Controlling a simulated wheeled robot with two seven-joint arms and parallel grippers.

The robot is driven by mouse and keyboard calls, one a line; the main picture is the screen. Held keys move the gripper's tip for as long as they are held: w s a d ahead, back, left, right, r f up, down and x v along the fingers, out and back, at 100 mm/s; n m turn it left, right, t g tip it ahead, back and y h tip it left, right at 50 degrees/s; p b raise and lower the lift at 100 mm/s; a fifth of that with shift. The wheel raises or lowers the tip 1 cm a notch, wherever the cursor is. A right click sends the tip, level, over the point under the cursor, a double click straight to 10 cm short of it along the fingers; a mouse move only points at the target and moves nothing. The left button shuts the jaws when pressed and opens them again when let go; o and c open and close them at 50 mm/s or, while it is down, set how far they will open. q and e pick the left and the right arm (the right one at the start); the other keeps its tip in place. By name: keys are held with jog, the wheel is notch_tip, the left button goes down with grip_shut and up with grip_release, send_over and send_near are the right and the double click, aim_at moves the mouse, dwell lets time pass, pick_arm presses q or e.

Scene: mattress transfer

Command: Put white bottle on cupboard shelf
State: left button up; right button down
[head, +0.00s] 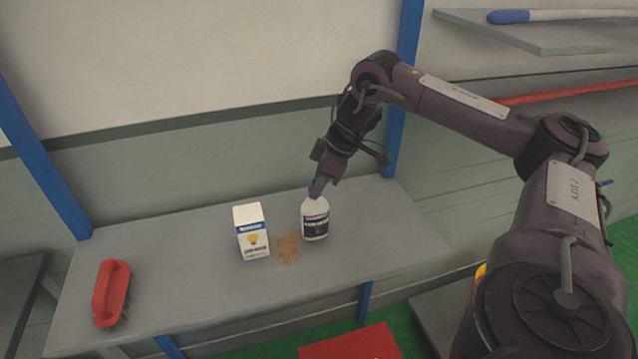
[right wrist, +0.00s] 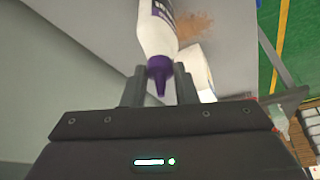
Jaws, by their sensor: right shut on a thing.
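The white bottle (head: 315,219) with a dark label stands upright on the grey shelf (head: 180,297) in the head view. My right gripper (head: 317,188) reaches down from above and is shut on the bottle's top. In the right wrist view the bottle (right wrist: 156,32) shows its purple nozzle cap between the two fingers of my right gripper (right wrist: 160,82). The bottle's base appears to rest on the shelf or very near it. My left gripper is not in view.
A white carton (head: 251,233) stands left of the bottle. A brown stain (head: 289,248) lies between them. A red brush (head: 111,293) lies at the left end. Blue posts (head: 40,165) rise behind the shelf. A higher grey shelf (head: 560,36) is at the upper right. A red box (head: 352,343) is below.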

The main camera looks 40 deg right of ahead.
jog(key=shift+f, duration=0.15)
jog(key=c, duration=1.1)
grip_release()
jog(key=shift+c, duration=0.2)
